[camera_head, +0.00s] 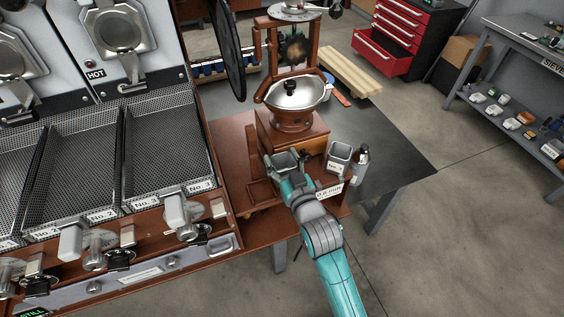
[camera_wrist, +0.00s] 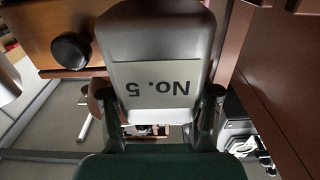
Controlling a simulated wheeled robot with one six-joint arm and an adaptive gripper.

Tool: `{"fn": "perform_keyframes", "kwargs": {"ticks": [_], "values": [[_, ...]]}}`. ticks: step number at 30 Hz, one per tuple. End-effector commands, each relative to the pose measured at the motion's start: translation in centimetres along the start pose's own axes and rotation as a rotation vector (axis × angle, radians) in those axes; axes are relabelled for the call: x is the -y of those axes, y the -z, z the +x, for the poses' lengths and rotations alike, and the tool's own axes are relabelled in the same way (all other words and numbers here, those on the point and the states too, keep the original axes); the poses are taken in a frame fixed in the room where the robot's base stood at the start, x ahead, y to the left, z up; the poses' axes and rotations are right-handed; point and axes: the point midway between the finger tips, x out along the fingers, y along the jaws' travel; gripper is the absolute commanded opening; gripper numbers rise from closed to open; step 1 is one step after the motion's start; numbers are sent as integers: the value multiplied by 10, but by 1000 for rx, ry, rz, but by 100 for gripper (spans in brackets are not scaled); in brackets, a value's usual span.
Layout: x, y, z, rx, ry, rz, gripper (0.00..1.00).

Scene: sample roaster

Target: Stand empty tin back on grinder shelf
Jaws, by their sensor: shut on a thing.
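My gripper (camera_head: 287,177) is shut on a grey, open-topped tin (camera_head: 284,160) at the grinder shelf. In the wrist view, the tin (camera_wrist: 185,45) stands between my two fingers, and its label reads "No. 5", upside down in the picture. Its opening faces up in the head view, and no beans show in it. The grinder shelf (camera_head: 263,192) juts out in front of the grinder (camera_head: 292,120). The tin is at the left part of the shelf, close to the grinder's base. I cannot tell whether its bottom touches the shelf.
An upright wooden panel (camera_head: 253,155) is close on the left. The roaster's trays (camera_head: 165,140) lie further left. The dark tabletop (camera_head: 395,150) is clear at right.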

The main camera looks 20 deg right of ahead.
Motion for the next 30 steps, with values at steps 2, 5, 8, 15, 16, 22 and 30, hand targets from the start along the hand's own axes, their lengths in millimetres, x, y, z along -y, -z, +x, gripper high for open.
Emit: {"fn": "perform_keyframes", "kwargs": {"ticks": [2, 5, 8, 15, 16, 22, 30], "values": [[0, -9, 0, 0, 0, 0, 20], [0, -13, 0, -2, 0, 0, 20], [0, -12, 0, -3, 0, 0, 20], [0, -15, 0, -2, 0, 0, 20], [0, -16, 0, -2, 0, 0, 20], [0, -15, 0, -2, 0, 0, 87], [0, -13, 0, -2, 0, 0, 87]]}}
